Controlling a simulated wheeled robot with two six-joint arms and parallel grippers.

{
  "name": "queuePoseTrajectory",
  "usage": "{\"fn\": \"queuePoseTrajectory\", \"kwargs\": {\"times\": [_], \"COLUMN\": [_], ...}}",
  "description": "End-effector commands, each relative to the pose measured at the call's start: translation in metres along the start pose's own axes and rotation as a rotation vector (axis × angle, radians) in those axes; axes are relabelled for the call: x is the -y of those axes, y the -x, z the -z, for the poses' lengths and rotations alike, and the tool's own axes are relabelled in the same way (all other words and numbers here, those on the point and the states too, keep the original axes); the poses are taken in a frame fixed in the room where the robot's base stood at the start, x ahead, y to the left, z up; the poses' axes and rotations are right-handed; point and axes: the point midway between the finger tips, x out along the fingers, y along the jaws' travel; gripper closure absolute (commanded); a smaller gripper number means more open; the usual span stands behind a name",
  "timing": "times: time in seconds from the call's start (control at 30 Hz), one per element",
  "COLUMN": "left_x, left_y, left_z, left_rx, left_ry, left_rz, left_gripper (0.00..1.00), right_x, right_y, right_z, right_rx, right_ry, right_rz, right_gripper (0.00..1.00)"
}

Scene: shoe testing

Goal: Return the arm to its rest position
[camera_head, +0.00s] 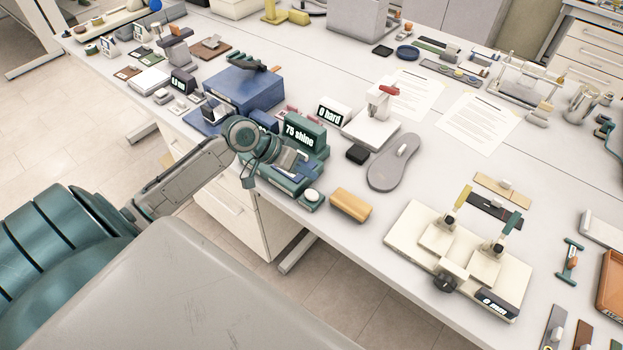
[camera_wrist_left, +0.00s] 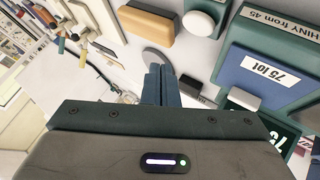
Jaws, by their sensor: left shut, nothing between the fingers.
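My left arm comes in from the left in the head view and reaches over the table's front edge. Its gripper (camera_head: 290,160) is in front of the green gloss meter marked "75 shine" (camera_head: 305,134); it partly covers the device's base. In the left wrist view the two fingers (camera_wrist_left: 157,84) are together, with nothing between them. Whether the gripper touches the device cannot be told. My right gripper is in neither view.
A tan block (camera_head: 350,205) and a grey shoe sole (camera_head: 394,162) lie right of the gripper. A white fixture with two clamps (camera_head: 410,246) stands further right. A blue box (camera_head: 240,88) stands behind the arm. The floor in front of the table is clear.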

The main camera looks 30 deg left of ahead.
Motion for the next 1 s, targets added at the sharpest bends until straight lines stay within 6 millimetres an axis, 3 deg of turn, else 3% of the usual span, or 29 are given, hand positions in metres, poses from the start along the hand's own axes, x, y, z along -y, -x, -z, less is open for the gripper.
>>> {"fn": "queuePoseTrajectory", "kwargs": {"times": [0.73, 0.87, 1.0], "left_x": [-0.001, -0.011, -0.03], "left_y": [-0.004, -0.021, -0.039], "left_z": [-0.007, -0.043, -0.106], "left_rx": [0.007, 0.046, 0.105], "left_ry": [-0.006, -0.043, -0.103], "left_rz": [0.007, 0.054, 0.174], "left_gripper": [1.0, 1.0, 1.0], "right_x": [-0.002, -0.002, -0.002], "right_y": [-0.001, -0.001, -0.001], "right_z": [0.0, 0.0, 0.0], "right_rx": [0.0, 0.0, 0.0], "right_ry": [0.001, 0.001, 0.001], "right_rz": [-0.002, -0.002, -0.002], "right_gripper": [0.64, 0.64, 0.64]}}
